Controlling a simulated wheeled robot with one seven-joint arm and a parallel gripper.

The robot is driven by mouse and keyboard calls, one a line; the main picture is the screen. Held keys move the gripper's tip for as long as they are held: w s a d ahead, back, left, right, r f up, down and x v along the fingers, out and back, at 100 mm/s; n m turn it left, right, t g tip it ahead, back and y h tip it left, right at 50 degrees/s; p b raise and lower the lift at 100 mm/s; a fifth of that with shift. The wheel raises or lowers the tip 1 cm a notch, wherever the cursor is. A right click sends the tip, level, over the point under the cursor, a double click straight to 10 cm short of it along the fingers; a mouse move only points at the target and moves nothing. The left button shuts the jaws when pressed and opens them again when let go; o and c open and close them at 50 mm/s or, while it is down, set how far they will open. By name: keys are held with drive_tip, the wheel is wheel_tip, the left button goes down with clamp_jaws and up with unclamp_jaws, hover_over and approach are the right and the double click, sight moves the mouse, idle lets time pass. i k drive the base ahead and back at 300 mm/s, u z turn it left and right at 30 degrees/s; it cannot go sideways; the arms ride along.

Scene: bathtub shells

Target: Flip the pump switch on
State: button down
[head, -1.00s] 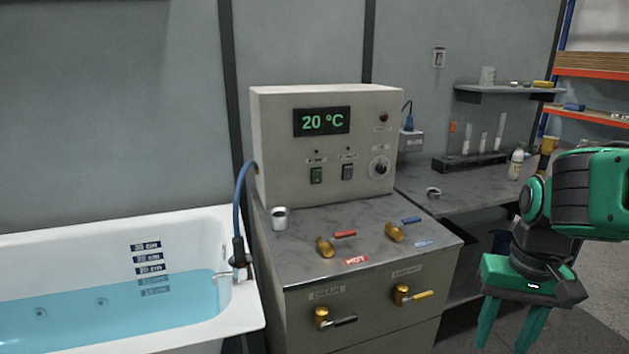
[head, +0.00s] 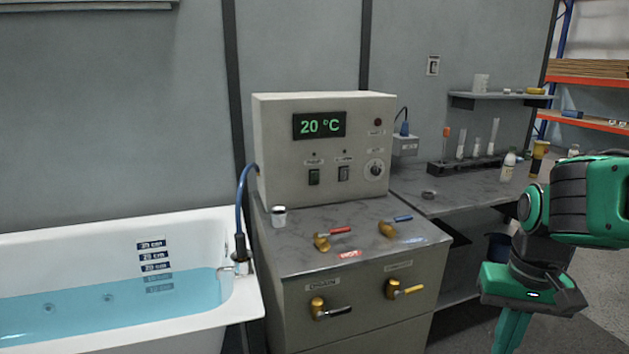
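The grey control box (head: 285,150) stands on the cabinet and its display reads 20 °C. The labels are too small to read surely, so I cannot tell which is the pump switch. My gripper (head: 511,340) hangs at the lower right, well away from the box, pointing down. Its fingers are together, with nothing seen between them; the tips are near the frame's bottom edge.
A bathtub (head: 235,300) with blue water stands at left, a blue hose (head: 240,195) beside it. The cabinet top (head: 300,250) carries a white cup (head: 279,216) and red and blue handled valves. A side bench (head: 460,185) holds a tube rack and bottles.

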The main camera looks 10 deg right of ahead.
sight(314, 175)
drive_tip(key=k, duration=1.05)
drive_tip(key=u, duration=0.7)
drive_tip(key=i, duration=2.2)
drive_tip(key=z, duration=0.45)
